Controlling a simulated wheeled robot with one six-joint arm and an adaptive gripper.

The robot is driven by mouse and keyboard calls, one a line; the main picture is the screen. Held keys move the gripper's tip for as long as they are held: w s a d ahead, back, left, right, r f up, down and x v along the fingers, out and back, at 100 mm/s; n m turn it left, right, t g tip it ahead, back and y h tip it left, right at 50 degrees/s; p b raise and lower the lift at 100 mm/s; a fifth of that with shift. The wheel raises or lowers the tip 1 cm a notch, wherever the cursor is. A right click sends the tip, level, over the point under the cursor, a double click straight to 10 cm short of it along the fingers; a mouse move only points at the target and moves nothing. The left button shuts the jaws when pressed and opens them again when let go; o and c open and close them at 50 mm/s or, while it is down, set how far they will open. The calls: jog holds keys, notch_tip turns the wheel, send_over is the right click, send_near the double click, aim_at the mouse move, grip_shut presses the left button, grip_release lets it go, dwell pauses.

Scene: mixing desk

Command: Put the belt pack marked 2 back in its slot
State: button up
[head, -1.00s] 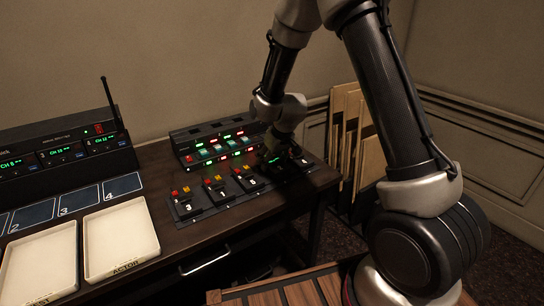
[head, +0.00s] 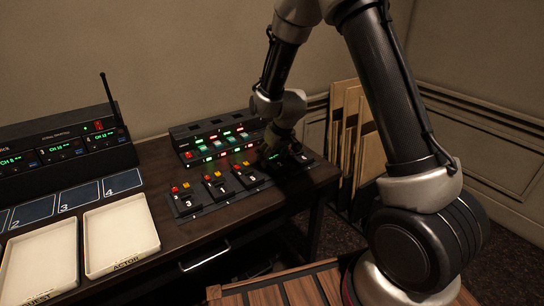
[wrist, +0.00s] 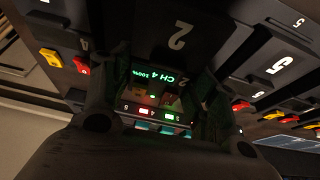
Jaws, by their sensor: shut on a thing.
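The belt pack marked 2 (wrist: 177,38) is a dark box with a large white 2 and a green lit display reading CH 4 100%. My gripper (wrist: 160,100) is shut on it, a finger on each side in the wrist view. In the head view my gripper (head: 275,150) points down into the right part of the charger row (head: 225,204), on the dark desk. The pack is low among its neighbours there. Its lower end and the slot under it are hidden, so I cannot tell whether it is seated.
A pack marked 3 (head: 187,202) is at the row's left end. A lit panel (head: 215,140) stands behind. Two cream trays (head: 122,238) and a receiver rack (head: 60,150) are to the left.

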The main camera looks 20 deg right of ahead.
jog(key=shift+f, duration=0.5)
dwell(0.3)
jog(key=o, duration=1.3)
jog(key=o, duration=0.3)
jog(key=shift+o, duration=0.2)
jog(key=shift+r, duration=0.15)
jog(key=shift+r, duration=3.4)
